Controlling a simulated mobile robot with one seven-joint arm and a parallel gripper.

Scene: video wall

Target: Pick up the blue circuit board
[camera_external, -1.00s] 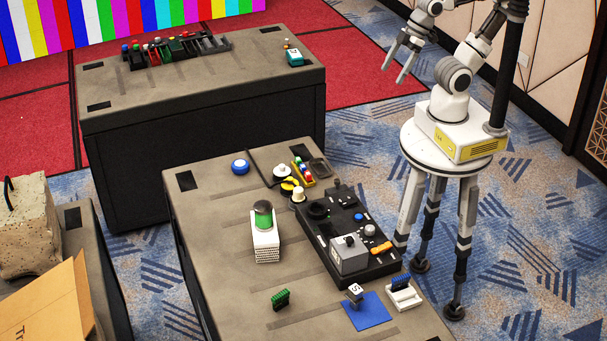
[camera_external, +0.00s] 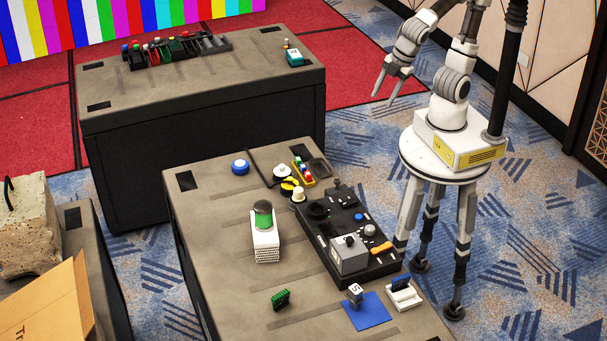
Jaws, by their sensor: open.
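My gripper (camera_external: 383,102) is open and empty. It hangs in the air, fingers pointing down, beyond the far right end of the front table and well away from the board.
A black console (camera_external: 347,240) lies left of and behind the holder. A green board (camera_external: 280,299) and a white box with a green top (camera_external: 265,235) stand farther left.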

